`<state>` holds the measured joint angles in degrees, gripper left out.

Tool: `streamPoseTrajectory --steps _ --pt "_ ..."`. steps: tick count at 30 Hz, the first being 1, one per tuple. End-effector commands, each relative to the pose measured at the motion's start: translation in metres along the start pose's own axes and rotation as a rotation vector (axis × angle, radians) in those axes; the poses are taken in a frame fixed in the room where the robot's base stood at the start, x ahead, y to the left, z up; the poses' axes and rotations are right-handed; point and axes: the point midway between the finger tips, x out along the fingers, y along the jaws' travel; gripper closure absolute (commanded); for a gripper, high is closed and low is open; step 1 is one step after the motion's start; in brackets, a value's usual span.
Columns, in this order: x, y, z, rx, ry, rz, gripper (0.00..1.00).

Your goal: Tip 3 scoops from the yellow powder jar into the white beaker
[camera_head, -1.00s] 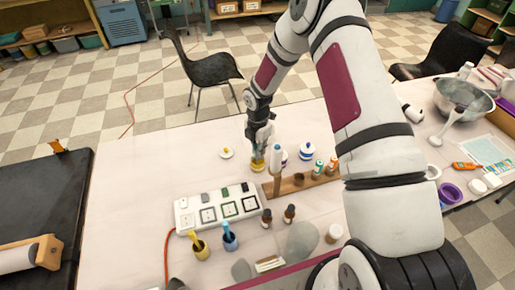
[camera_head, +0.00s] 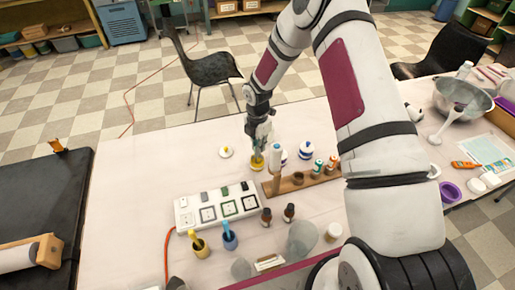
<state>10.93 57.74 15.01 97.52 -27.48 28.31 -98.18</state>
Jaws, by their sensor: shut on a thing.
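The yellow powder jar (camera_head: 257,167) stands on the pale table, left of a wooden rack. My gripper (camera_head: 258,145) points down directly over the jar, its tips close to the mouth. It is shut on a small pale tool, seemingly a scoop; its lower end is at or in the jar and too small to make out. A white lid with a yellow knob (camera_head: 226,152) lies to the left of the jar. I cannot clearly pick out the white beaker; a small whitish cup (camera_head: 333,232) stands near the front edge.
The wooden rack (camera_head: 287,186) holds several bottles right beside the jar. The table's left part is clear.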

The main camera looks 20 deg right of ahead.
Motion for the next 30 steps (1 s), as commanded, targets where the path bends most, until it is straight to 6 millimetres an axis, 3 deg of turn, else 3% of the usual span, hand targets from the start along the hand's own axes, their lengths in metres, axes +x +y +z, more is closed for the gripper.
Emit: streamPoseTrajectory --steps 30 --pt "-0.077 0.000 -0.001 -0.001 0.000 0.000 1.00"
